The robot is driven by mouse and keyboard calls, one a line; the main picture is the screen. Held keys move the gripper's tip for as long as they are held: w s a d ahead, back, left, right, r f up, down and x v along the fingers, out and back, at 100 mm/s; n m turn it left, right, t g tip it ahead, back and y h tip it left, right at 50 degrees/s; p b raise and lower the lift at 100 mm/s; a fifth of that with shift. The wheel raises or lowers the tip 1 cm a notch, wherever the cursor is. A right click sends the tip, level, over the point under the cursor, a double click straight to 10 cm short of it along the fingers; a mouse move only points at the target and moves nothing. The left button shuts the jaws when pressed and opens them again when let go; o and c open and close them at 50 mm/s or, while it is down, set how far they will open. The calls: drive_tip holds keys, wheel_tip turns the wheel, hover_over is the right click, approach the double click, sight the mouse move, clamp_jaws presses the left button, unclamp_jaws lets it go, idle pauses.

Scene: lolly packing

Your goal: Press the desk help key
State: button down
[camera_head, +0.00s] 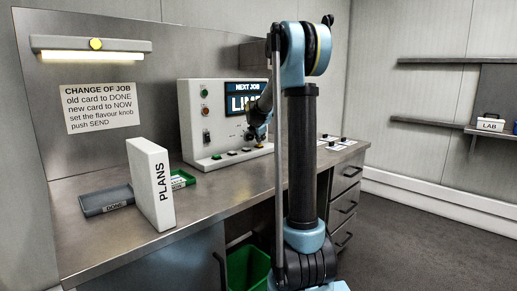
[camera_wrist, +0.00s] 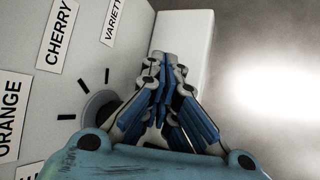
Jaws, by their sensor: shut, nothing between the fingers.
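A white console (camera_head: 190,135) stands at the back of the desk. It has a screen reading NEXT JOB (camera_head: 247,87), small buttons (camera_head: 205,93) on its left face and a row of small keys (camera_head: 231,153) along its base. I cannot tell which one is the desk help key. My gripper (camera_head: 259,140) is low in front of the console's right part and partly hides it. In the wrist view my gripper (camera_wrist: 163,58) is shut and empty, beside a dark flavour knob (camera_wrist: 99,104) ringed by labels such as CHERRY and ORANGE.
A white PLANS binder (camera_head: 153,185) stands upright on the desk (camera_head: 230,195), by a grey DONE tray (camera_head: 100,201) and a green tray (camera_head: 183,179). Small cards (camera_head: 337,143) lie right of the console. A lamp (camera_head: 90,45) with a yellow button hangs above. A green bin (camera_head: 247,265) is below.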

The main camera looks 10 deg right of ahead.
drive_tip(key=shift+f, duration=0.45)
idle(0.6)
drive_tip(key=shift+r, duration=0.95)
drive_tip(key=shift+r, duration=0.1)
drive_tip(key=shift+r, duration=2.4)
drive_tip(key=shift+d, duration=0.1)
